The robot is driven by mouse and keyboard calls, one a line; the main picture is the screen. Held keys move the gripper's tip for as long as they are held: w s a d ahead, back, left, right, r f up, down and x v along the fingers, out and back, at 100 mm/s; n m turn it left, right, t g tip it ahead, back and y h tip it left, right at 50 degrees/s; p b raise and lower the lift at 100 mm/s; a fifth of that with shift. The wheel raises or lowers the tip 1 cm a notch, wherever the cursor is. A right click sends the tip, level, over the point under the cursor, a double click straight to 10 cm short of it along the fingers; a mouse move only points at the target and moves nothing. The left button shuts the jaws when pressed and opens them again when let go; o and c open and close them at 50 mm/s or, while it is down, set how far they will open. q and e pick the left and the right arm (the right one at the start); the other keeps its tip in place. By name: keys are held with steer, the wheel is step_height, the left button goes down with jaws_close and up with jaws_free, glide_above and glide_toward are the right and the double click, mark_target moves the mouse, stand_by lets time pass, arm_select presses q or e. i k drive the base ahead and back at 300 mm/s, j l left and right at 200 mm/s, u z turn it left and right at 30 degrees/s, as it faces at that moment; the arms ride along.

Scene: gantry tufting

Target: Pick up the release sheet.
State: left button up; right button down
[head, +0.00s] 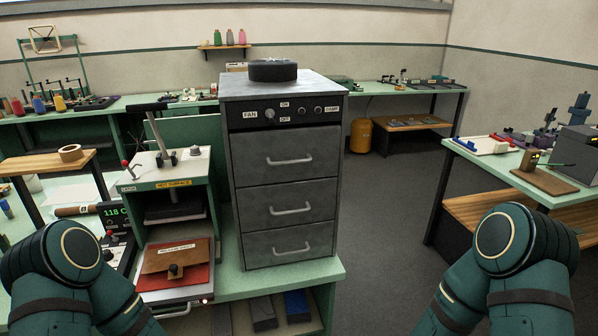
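A brown sheet (157,263) with a white label and a dark knob lies on a red-orange pad (194,276) at the front of the heat press (173,184). The label is too small to read surely, but this looks like the release sheet. The pad rests on the press's lower tray, below the dark upper plate (174,211). Only my arm links show, at the lower left and lower right. Both grippers are out of view, so their state and hold are hidden.
The press has a "hot surface" label and a lever; a display reading 118 C (113,213) stands left of it. A tall grey drawer cabinet (285,170) stands close on its right. A side table (470,153) is at right, with open floor between.

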mark_target(173, 259)
steer(key=j+u, duration=0.1)
steer(key=u, duration=0.35)
steer(key=j+u, duration=0.1)
steer(key=u, duration=0.4)
steer(key=i+l, duration=0.05)
